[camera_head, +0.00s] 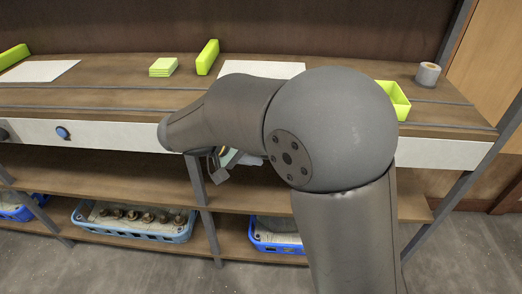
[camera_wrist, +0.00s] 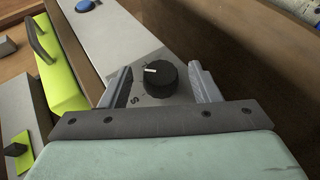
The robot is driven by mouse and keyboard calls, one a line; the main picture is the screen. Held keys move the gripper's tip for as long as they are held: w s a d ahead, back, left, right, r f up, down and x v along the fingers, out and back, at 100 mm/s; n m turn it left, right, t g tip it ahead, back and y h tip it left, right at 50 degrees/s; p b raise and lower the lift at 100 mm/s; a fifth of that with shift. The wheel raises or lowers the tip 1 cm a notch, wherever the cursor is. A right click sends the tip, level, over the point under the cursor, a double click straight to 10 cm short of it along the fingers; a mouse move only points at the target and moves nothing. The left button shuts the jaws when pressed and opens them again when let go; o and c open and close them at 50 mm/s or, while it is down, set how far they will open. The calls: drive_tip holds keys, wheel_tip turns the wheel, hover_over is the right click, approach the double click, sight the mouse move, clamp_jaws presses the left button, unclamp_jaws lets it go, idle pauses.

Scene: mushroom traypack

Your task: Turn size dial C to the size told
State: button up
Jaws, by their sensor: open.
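A round black dial (camera_wrist: 159,79) with a white pointer mark sits on a pale panel (camera_wrist: 117,31) in the wrist view. Its mark points toward the picture's left. A letter S is printed beside it on the panel; other markings are hard to read. My gripper (camera_wrist: 162,84) is open, with one finger on each side of the dial. Gaps show between the fingers and the dial. In the camera_head view my arm hides the dial and most of my gripper (camera_head: 222,165), at the front panel (camera_head: 110,135) of the bench. I cannot tell from the view which letter names this dial.
A blue button (camera_head: 62,133) is on the front panel, left of my arm. On the bench stand a green pad stack (camera_head: 163,67), a lime box (camera_head: 400,103) and a tape roll (camera_head: 428,74). A blue crate (camera_head: 135,231) of mushrooms is on the lower shelf.

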drive_tip(key=p+v, duration=0.3)
drive_tip(key=v, duration=1.4)
drive_tip(key=shift+a+r, duration=0.1)
drive_tip(key=shift+r, duration=0.05)
drive_tip(key=s+d+r+g+y+p, duration=0.2)
drive_tip(key=d+r+p, duration=0.3)
drive_tip(key=d, duration=0.4)
drive_tip(key=s+d+r+g+y+p, duration=0.2)
drive_tip(key=d+g+p, duration=0.1)
drive_tip(key=d+p, duration=0.5)
drive_tip(key=s+d+r+m+t+y+p, duration=0.1)
drive_tip(key=s+d+y+p, duration=0.6)
drive_tip(key=s+d, duration=0.3)
drive_tip(key=shift+s+r+m+p, duration=0.2)
drive_tip(key=shift+s+m+p, duration=0.2)
drive_tip(key=shift+s+p, duration=0.3)
